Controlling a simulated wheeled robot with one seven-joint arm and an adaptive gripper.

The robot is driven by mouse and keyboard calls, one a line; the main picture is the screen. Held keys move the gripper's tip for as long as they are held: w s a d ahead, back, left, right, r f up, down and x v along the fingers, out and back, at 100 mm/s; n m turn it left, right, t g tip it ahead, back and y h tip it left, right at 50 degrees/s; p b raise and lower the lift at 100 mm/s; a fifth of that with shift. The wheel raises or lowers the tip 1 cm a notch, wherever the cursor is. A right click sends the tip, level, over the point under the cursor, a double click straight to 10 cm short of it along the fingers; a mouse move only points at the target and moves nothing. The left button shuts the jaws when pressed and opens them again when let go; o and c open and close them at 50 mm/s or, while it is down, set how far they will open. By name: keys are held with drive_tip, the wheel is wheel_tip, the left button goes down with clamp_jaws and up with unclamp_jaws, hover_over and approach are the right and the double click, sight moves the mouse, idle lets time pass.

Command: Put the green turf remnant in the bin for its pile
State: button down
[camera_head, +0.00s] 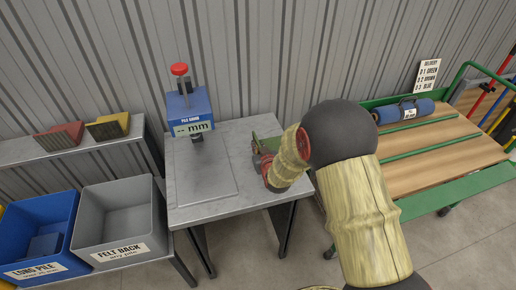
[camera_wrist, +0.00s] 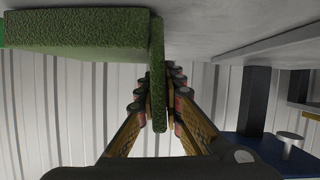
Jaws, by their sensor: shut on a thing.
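The green turf remnant (camera_wrist: 158,85) shows in the wrist view as a thin upright strip between the jaws, with a broad green slab (camera_wrist: 75,32) joining or touching it at the left. My gripper (camera_wrist: 158,100) is shut on the strip. In the head view my gripper (camera_head: 262,165) is at the right part of the grey table, and a bit of green turf (camera_head: 268,139) shows behind it; the rest is hidden. The blue bin (camera_head: 40,238) is labelled "LONG PILE". The grey bin (camera_head: 118,222) is labelled "FELT BACK any pile".
A blue pile gauge (camera_head: 190,110) with a red knob stands on the table (camera_head: 215,165); its display reads "-- mm". A yellow bin edge shows at far left. A shelf holds a red and a yellow sample piece (camera_head: 108,126). A slatted cart (camera_head: 435,155) holds a blue roll (camera_head: 405,111).

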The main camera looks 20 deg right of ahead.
drive_tip(key=shift+f, duration=0.1)
drive_tip(key=c, duration=1.9)
unclamp_jaws()
